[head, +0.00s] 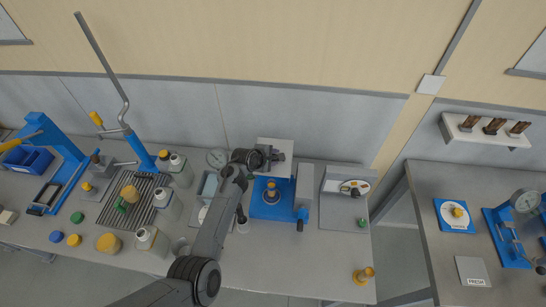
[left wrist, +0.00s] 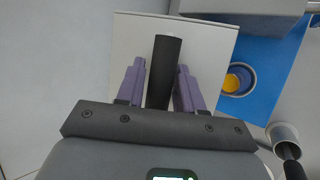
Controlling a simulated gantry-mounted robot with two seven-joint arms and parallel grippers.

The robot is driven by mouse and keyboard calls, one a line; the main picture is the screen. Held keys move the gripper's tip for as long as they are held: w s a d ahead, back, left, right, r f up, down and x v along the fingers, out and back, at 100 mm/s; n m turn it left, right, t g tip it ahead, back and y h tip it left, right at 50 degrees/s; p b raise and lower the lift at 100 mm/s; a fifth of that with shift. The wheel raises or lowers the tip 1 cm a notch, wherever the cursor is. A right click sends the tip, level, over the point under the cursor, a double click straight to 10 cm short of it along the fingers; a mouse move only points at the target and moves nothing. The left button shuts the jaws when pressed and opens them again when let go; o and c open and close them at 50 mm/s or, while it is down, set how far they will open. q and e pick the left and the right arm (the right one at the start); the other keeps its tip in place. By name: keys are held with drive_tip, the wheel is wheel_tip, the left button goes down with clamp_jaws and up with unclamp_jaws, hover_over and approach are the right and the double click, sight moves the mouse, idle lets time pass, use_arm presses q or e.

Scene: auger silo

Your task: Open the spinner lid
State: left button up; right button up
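The spinner's blue base (head: 264,211) stands on the bench in the head view, with a yellow-topped round part (head: 271,194) in its middle. A pale square panel (head: 268,143), apparently the lid, shows behind it. My left gripper (head: 275,156) is over that panel. In the left wrist view, the panel (left wrist: 215,50) carries a dark bar-like handle (left wrist: 166,65). The purple fingers of my left gripper (left wrist: 161,75) are apart, one on each side of the handle. A narrow gap shows at the left finger; contact at the right is unclear. My right gripper is out of view.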

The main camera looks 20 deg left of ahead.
use_arm(q)
drive_tip(key=p+v, duration=0.8)
drive_tip(key=v, duration=0.2)
drive_tip(key=shift+s+r, duration=0.25)
drive_tip(key=shift+a, duration=0.15)
idle(0.4)
drive_tip(key=shift+s+a, duration=0.1)
